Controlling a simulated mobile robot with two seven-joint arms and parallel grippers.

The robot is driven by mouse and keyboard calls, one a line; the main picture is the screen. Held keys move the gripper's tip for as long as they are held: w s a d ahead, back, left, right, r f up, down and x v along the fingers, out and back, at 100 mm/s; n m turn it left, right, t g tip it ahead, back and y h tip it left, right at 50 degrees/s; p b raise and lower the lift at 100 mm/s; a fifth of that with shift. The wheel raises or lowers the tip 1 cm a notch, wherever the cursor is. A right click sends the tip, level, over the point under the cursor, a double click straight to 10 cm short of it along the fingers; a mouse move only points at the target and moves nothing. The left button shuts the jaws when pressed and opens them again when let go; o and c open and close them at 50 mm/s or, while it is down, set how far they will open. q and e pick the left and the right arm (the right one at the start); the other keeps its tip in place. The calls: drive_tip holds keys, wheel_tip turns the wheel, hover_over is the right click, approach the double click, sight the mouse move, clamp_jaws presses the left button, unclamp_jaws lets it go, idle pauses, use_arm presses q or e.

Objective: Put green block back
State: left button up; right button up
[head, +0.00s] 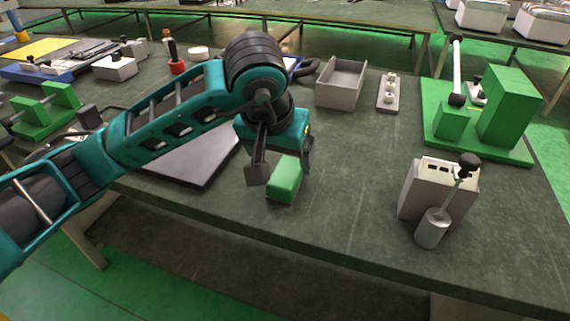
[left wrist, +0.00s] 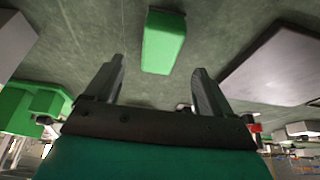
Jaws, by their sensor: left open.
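The green block (head: 286,178) lies on the dark green table near its front edge, right of a flat grey plate. My left gripper (head: 279,176) is open and empty, just above and behind the block, with one finger showing at each side of it in the head view. In the left wrist view the block (left wrist: 164,42) sits beyond the fingertips, roughly midway between the two open fingers (left wrist: 160,80). I cannot tell whether the fingers touch the table. My right gripper is not in view.
The flat grey plate (head: 195,158) lies left of the block. A grey open box (head: 340,84) stands behind. A green fixture (head: 505,108) is at the right. The table between is clear.

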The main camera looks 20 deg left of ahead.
use_arm(q)
drive_tip(key=v, duration=0.5)
drive_tip(key=shift+r, duration=0.15)
